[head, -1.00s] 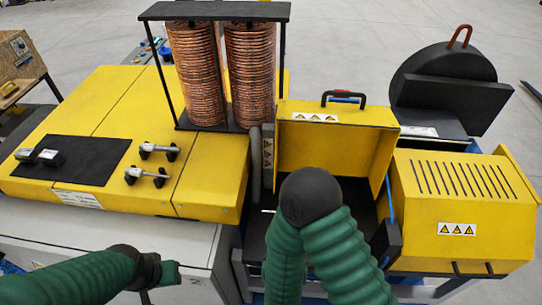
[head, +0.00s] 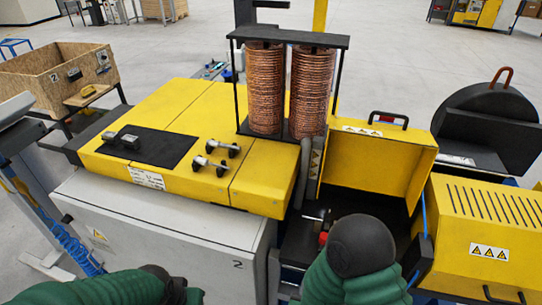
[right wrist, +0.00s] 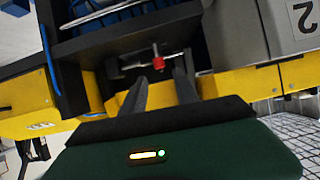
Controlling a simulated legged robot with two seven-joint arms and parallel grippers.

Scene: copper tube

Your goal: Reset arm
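My right arm comes up from the bottom of the head view into the open bay of the yellow machine (head: 378,160); its gripper is hidden there behind the arm. In the right wrist view my right gripper (right wrist: 160,78) has its two fingers apart with nothing between them. A red-and-metal fitting (right wrist: 158,62) lies just beyond the fingertips and also shows in the head view (head: 323,237). My left arm is low at the left, and its gripper (head: 188,293) is mostly cut off. Two copper tube coils (head: 265,90) (head: 308,92) stand in a black frame (head: 290,39).
Two metal fittings (head: 224,146) (head: 210,165) and a black mat (head: 155,147) lie on the yellow table top (head: 250,185). A raised yellow cover and a slotted yellow housing (head: 480,215) flank the bay. A wooden box (head: 60,75) stands at the far left.

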